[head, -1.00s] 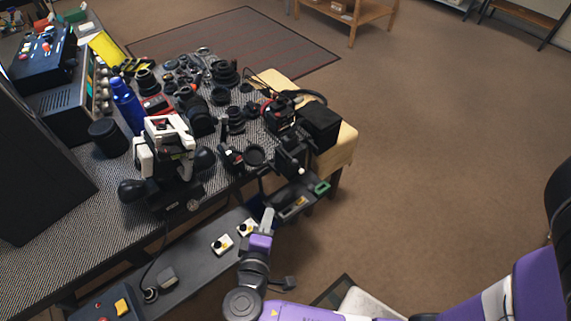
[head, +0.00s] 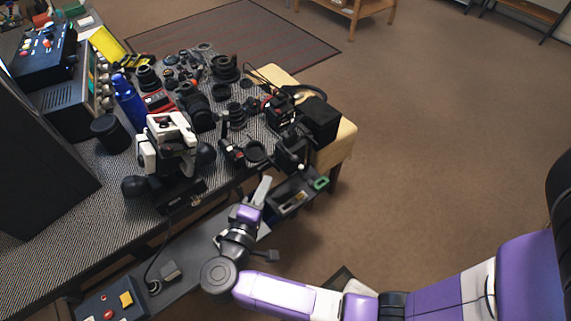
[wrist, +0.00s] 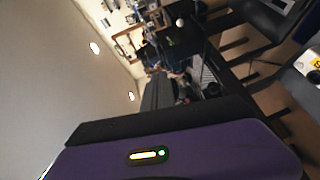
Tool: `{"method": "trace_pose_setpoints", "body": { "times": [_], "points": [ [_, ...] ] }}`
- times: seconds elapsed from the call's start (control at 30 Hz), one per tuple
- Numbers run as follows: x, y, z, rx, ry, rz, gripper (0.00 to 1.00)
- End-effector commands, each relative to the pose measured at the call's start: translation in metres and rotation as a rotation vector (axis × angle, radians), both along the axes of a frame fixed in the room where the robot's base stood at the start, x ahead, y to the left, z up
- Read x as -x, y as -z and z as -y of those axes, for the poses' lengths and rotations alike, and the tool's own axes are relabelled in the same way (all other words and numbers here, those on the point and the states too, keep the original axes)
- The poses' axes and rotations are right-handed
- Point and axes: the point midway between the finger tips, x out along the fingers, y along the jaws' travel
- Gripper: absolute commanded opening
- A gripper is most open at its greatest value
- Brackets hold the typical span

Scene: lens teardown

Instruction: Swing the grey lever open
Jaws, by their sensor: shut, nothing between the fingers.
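My gripper (head: 263,188) is at the front edge of the workbench in the head view. Its slim grey fingers are together, pointing up and away, with nothing visible between them. A black bench device (head: 290,153) stands beyond and to the right of the fingertips, at the bench's front right. A small pale knob (wrist: 180,22) shows near the top of the wrist view, against dark equipment. I cannot pick out the grey lever for certain; it is small or hidden among the dark parts. The wrist view shows my purple gripper housing, but not the fingertips.
A white and black microscope-like device (head: 170,145) stands left of my gripper. Several lenses crowd the bench behind. A dark tray with a green-rimmed part (head: 321,184) is at the right below the bench edge. A control box (head: 110,305) is lower left.

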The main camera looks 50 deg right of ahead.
Motion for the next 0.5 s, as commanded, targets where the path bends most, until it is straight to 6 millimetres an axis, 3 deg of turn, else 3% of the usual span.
{"method": "trace_pose_setpoints", "body": {
  "times": [0.3, 0.5],
  "points": [
    [-0.018, 0.006, 0.060, 0.000, 0.005, -0.002, 0.00],
    [-0.004, 0.012, 0.082, -0.001, 0.002, -0.003, 0.00]
  ]
}}
